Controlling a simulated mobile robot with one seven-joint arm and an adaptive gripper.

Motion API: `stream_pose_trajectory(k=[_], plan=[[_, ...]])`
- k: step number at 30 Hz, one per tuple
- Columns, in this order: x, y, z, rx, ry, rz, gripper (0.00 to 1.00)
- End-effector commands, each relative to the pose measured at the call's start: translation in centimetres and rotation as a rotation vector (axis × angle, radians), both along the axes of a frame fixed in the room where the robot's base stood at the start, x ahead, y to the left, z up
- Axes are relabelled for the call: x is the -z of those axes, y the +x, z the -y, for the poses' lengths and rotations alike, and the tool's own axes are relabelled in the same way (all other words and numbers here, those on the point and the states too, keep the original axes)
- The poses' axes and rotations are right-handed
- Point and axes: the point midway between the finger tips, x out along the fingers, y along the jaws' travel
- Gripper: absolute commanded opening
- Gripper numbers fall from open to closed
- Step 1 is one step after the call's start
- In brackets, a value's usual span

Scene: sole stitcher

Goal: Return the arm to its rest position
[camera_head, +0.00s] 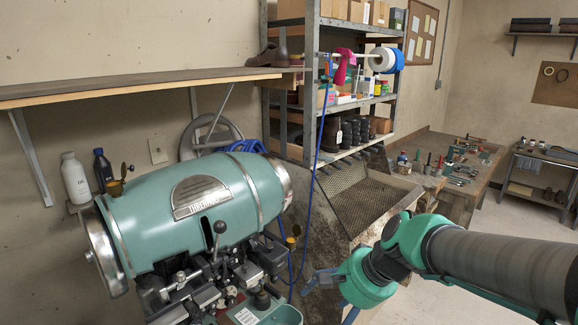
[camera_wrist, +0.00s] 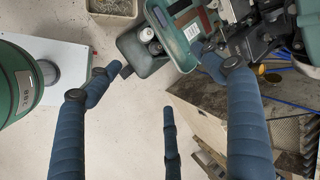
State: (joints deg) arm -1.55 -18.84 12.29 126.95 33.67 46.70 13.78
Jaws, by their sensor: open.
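My arm (camera_head: 490,262) reaches in from the lower right of the head view, bent at a green joint. My gripper (camera_head: 330,290) hangs low in front of the green stitching machine (camera_head: 190,215); its blue fingers show only partly there. In the wrist view my gripper (camera_wrist: 162,68) has its blue fingers spread wide apart with nothing between them. The right finger's tip overlaps the machine's green tray (camera_wrist: 182,38) in the picture; I cannot tell whether they touch. The third finger hangs over the pale floor.
A wooden shelf (camera_head: 150,84) runs above the machine. A metal rack (camera_head: 309,85) with shoes and boxes stands behind. A workbench (camera_head: 455,190) with tools is at the right. A box of small pieces (camera_wrist: 113,8) sits at the top of the wrist view.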

Motion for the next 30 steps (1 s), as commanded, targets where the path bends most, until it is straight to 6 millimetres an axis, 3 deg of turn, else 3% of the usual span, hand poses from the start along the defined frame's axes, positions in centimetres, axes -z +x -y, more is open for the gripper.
stream_pose_trajectory(k=[9, 18, 24, 30], plan=[[-3.3, -7.2, 4.8, -0.198, -0.238, 0.156, 0.81], [-5.0, -13.3, 9.6, -0.349, -0.478, 0.267, 0.81], [-5.6, -15.7, 11.9, -0.406, -0.588, 0.304, 0.81], [-5.7, -16.5, 12.6, -0.426, -0.625, 0.313, 0.81]])
